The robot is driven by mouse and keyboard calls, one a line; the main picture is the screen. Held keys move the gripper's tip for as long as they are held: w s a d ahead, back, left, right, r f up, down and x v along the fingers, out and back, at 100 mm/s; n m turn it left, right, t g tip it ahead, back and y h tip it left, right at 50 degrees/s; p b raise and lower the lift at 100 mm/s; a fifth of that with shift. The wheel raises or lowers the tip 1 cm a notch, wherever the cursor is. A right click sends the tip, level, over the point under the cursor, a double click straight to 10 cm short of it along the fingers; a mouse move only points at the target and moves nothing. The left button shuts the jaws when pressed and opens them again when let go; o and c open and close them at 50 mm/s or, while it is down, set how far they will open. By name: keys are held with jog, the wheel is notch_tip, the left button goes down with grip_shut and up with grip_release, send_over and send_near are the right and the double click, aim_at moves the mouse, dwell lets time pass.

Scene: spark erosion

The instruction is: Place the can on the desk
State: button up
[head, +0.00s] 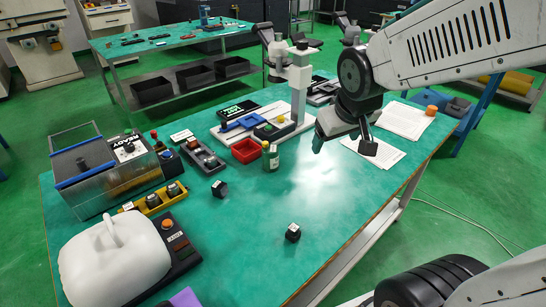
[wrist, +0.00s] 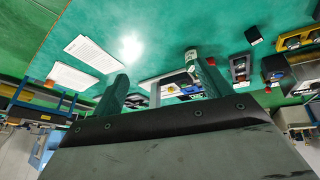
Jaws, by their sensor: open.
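A small green can-like container (head: 271,158) with a yellowish top and a pale label stands upright on the green desk (head: 335,207) in the head view, just in front of a red tray. I see no other clear can. My gripper (head: 346,146) is open above the right part of the desk, to the right of the container and apart from it. In the wrist view my gripper (wrist: 160,82) shows two spread fingers with nothing held between them. The desk (wrist: 150,25) also shows beyond the fingers there.
The red tray (head: 245,151) and a white stand (head: 299,85) are behind the container. A metal box machine (head: 100,170) and white rounded object (head: 112,265) fill the left. Small black blocks (head: 219,189) (head: 293,233) lie in front. Papers (head: 405,119) lie right. Desk centre-right is clear.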

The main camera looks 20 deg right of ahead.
jog(key=w+d+f+n+t, duration=0.15)
jog(key=w+f, duration=0.25)
jog(key=w, duration=0.5)
jog(key=n+t+y, duration=0.2)
jog(key=t+y, duration=0.2)
jog(key=t, duration=0.1)
send_near(272, 149)
jog(key=w+d, duration=0.3)
jog(key=f, duration=0.1)
jog(key=a+f+t+y, duration=0.1)
jog(key=w+a+f+y, duration=0.1)
jog(key=shift+f+n+t, duration=0.15)
jog(key=shift+n+t, duration=0.1)
jog(key=shift+a+f+y, duration=0.35)
jog(key=shift+y, duration=0.05)
jog(key=shift+t, duration=0.3)
jog(key=x, duration=0.7)
jog(key=shift+w+a+f, duration=0.1)
jog(key=shift+w+a, duration=0.05)
jog(key=shift+a, duration=0.2)
jog(key=c, duration=1.2)
jog(key=shift+c, duration=0.6)
